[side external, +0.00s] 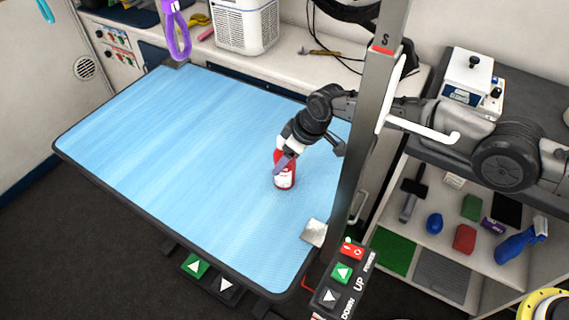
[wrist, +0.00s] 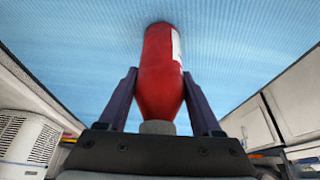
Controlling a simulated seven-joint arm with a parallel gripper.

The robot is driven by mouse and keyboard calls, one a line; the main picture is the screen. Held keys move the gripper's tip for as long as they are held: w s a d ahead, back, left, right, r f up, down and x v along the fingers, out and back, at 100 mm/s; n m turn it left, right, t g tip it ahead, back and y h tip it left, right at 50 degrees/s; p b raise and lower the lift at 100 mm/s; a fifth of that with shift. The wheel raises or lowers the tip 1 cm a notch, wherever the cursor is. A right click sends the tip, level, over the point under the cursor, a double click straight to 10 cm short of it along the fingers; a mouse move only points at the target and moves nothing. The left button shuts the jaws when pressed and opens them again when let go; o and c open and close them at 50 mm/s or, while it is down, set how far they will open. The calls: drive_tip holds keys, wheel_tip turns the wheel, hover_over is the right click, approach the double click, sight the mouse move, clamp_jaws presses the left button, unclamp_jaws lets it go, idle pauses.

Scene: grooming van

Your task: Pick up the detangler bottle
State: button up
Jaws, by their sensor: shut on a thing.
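The detangler bottle (side external: 284,179) is red with a white label and stands upright on the blue grooming table (side external: 180,130), as far as the side external view shows. My gripper (side external: 283,162) reaches it from above and is shut on its upper part. In the wrist view, the red bottle (wrist: 160,75) sits between the two dark fingers of my gripper (wrist: 160,95), with its grey cap toward the gripper's palm. Its far end is against or very near the blue surface; I cannot tell if there is a gap.
A grey post (side external: 368,130) stands at the table's right edge, close to my arm. A purple loop (side external: 177,35) hangs over the back left. A white ventilated unit (side external: 243,25) stands on the back counter. Shelves (side external: 440,240) with several items are at right. The table is otherwise mostly clear.

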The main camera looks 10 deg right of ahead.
clamp_jaws()
drive_tip(key=shift+r, duration=0.1)
